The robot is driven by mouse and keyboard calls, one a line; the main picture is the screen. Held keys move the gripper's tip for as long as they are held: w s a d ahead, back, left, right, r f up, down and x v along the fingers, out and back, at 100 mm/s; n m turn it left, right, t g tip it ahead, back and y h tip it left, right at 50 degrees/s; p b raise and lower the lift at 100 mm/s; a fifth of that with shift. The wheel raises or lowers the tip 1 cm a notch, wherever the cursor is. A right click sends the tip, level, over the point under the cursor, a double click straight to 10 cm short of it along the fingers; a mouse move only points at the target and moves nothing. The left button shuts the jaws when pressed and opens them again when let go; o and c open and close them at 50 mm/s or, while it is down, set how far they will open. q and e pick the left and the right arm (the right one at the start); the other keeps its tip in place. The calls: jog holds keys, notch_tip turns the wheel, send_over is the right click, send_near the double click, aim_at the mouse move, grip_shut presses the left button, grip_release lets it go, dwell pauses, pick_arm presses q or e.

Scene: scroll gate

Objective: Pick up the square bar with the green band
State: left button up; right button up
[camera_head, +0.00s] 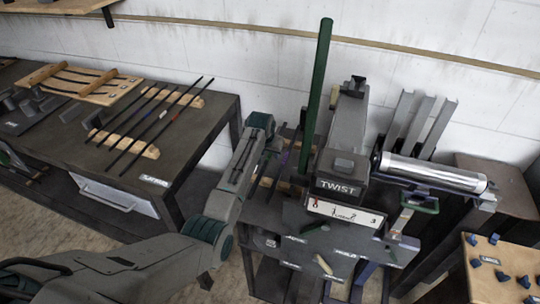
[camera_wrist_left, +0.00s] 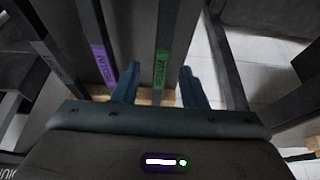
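The square bar with the green band (camera_wrist_left: 161,68) stands out in the left wrist view, running away from my gripper. My left gripper (camera_wrist_left: 160,78) is open, with one finger on each side of this bar, near its green band. I cannot tell whether a finger touches it. A bar with a purple band (camera_wrist_left: 102,62) lies to its left, outside the fingers. In the head view my left gripper (camera_head: 275,143) is over the bars at the left of the twist machine (camera_head: 341,166); the green band is not clear there. My right gripper is not in view.
A tall green lever (camera_head: 317,90) rises right of my left gripper. A metal cylinder (camera_head: 432,174) lies right of the machine. The left table (camera_head: 190,160) holds several bars on wooden supports (camera_head: 140,148). A wooden board with blue pieces (camera_head: 505,265) is at lower right.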

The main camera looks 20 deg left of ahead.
pick_arm(q)
grip_shut()
jog(key=shift+r, duration=0.2)
